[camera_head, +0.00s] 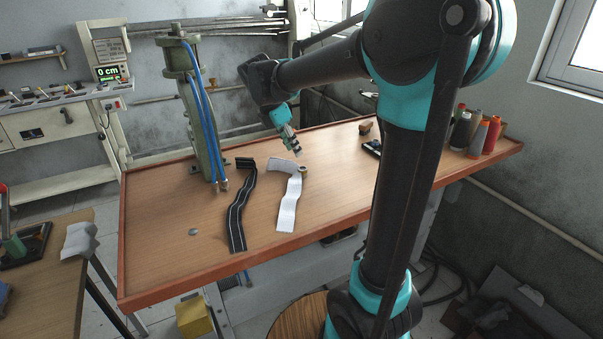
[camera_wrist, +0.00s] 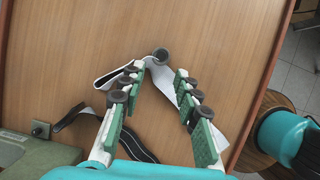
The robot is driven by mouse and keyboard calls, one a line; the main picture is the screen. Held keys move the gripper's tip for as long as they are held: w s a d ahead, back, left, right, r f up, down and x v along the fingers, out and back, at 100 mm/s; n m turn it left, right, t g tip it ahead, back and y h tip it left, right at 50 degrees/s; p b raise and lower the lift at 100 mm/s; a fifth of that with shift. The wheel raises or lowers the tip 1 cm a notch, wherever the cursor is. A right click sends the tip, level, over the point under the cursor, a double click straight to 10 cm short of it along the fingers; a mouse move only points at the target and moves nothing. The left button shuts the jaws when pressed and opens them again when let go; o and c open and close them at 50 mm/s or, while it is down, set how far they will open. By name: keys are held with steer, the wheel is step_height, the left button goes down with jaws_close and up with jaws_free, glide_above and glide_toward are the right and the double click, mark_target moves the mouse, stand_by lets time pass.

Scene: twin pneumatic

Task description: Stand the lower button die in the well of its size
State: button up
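A small dark round piece with a ringed top, perhaps a button die (camera_wrist: 160,54), sits beside the white strip and just beyond my fingertips in the wrist view. In the head view a small round piece (camera_head: 303,169) shows at the strip's right edge. My gripper (camera_head: 297,152) hangs above the table near it. In the wrist view my gripper (camera_wrist: 160,72) is open, with nothing held between its green pads. A flat grey disc (camera_head: 193,232) lies at the table's front left. A small black holder (camera_head: 372,149) stands at the right; its wells are too small to make out.
A white strip (camera_head: 288,212) and a black striped strip (camera_head: 236,222) lie across the wooden table (camera_head: 160,260). A green press (camera_head: 205,125) with blue hoses stands at the left. Several thread spools (camera_head: 477,136) stand at the right. The table's front right is clear.

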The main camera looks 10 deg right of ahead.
mark_target(303, 169)
steer(key=x, duration=0.9)
steer(key=shift+s+a, duration=0.1)
steer(key=shift+s, duration=0.15)
jaws_close()
